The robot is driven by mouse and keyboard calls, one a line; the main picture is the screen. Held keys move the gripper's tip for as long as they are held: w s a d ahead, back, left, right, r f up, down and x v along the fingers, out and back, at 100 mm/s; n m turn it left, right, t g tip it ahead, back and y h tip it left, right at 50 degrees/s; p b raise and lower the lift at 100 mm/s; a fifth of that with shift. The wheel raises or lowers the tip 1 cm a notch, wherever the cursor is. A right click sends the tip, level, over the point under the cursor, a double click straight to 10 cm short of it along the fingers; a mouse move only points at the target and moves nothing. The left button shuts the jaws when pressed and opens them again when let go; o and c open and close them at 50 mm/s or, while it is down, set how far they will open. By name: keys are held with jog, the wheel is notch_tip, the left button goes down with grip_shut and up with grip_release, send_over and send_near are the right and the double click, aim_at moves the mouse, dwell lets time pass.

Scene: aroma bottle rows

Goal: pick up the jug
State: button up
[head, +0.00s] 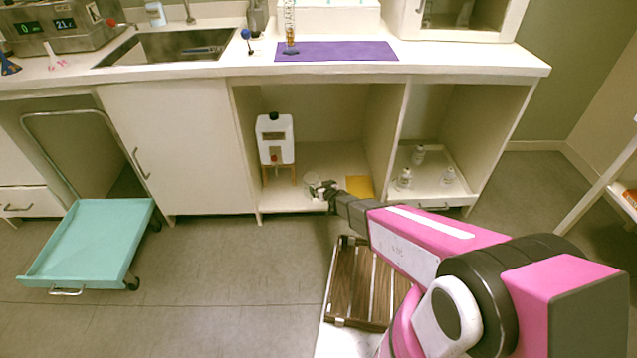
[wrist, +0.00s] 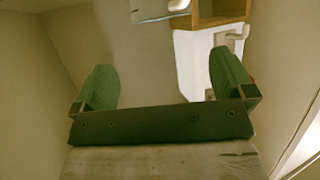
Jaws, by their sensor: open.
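The jug (head: 275,138) is white with a black cap, a dark label and a small red spot low on its front. It stands upright on a small wooden stand (head: 278,172) inside the open middle cabinet bay. My gripper (head: 320,188) is low in the same bay, to the right of and below the jug, apart from it. In the wrist view my gripper (wrist: 163,82) is open, its two green pads wide apart with nothing held. A white shape and a wooden piece show at the top of that view; I cannot tell whether they are the jug and stand.
A yellow pad (head: 360,187) lies right of my gripper on the cabinet floor. A partition separates the right bay, where small white bottles stand on a tray (head: 427,187). The counter (head: 440,65) is overhead. A teal cart (head: 88,242) stands left on open floor.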

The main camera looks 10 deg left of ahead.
jog(key=x, duration=1)
jog(key=shift+a+f, duration=0.2)
jog(key=shift+f, duration=0.05)
jog(key=shift+w, duration=0.1)
jog(key=c, duration=0.9)
